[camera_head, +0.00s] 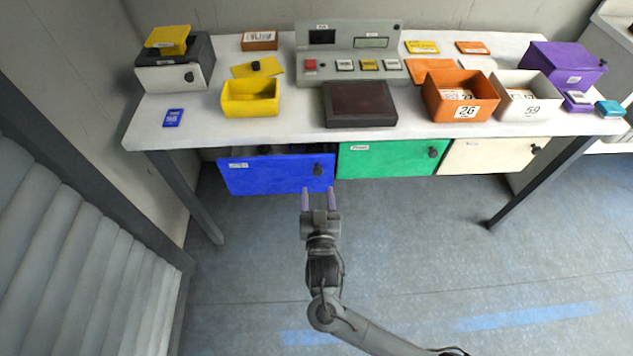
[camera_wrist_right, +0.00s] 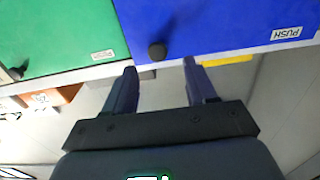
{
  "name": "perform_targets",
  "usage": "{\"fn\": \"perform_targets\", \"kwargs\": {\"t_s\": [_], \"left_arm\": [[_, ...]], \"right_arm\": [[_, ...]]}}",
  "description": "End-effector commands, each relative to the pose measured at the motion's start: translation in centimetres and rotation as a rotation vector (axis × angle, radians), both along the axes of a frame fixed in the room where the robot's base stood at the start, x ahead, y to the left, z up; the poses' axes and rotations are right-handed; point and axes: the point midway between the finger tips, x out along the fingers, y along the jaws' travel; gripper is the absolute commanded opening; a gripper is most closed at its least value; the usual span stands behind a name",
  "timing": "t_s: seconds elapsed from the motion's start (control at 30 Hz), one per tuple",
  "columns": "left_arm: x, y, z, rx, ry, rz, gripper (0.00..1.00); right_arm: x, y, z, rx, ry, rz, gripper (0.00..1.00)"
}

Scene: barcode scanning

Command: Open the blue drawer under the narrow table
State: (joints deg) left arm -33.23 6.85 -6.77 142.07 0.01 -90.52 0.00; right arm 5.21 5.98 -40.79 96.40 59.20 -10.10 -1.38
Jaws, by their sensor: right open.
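The blue drawer (camera_head: 275,174) hangs under the left part of the narrow table (camera_head: 215,128). A dark round knob (camera_head: 318,170) sits near its right end. The drawer's front stands slightly out, with a dark gap showing above it. My right gripper (camera_head: 318,192) is open and empty, just below and in front of the knob. In the right wrist view the blue drawer (camera_wrist_right: 225,22) and its knob (camera_wrist_right: 157,51) show upside down. The knob lies beyond the open fingers (camera_wrist_right: 160,75), roughly between their lines and apart from them. My left gripper is not in view.
A green drawer (camera_head: 385,158) and a cream drawer (camera_head: 490,154) are to the right of the blue one. A yellow bin (camera_head: 250,99), an orange bin (camera_head: 458,97) and a console (camera_head: 350,55) stand on the table. A grey table leg (camera_head: 184,195) is at the left. The floor in front is clear.

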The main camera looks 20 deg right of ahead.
Motion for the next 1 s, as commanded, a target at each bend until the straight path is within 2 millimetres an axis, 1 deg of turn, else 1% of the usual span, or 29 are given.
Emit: {"fn": "perform_targets", "kwargs": {"t_s": [0.03, 0.1, 0.3, 0.5, 0.77, 0.8, 0.87, 1.0], "left_arm": [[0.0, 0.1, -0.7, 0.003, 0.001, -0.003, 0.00], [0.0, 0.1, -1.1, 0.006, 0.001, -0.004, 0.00], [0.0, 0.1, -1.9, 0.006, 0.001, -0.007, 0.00], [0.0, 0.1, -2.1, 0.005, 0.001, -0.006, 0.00], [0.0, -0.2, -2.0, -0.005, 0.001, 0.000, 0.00], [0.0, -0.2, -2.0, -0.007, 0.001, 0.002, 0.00], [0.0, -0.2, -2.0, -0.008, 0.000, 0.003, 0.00], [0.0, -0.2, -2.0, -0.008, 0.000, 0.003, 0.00]], "right_arm": [[0.9, -0.4, -0.2, -0.003, -0.003, -0.002, 0.56], [1.9, -0.7, -0.2, -0.003, -0.003, -0.002, 0.56], [4.0, -1.4, -0.1, -0.003, -0.001, -0.001, 0.56], [4.9, -1.7, -0.1, -0.001, 0.000, -0.001, 0.56], [5.0, -1.7, 0.0, -0.001, 0.001, -0.001, 0.56], [5.0, -1.7, 0.0, -0.001, 0.001, -0.001, 0.53], [5.0, -1.7, 0.0, -0.001, 0.001, -0.001, 0.44], [5.0, -1.7, 0.0, -0.001, 0.001, -0.001, 0.23]]}}
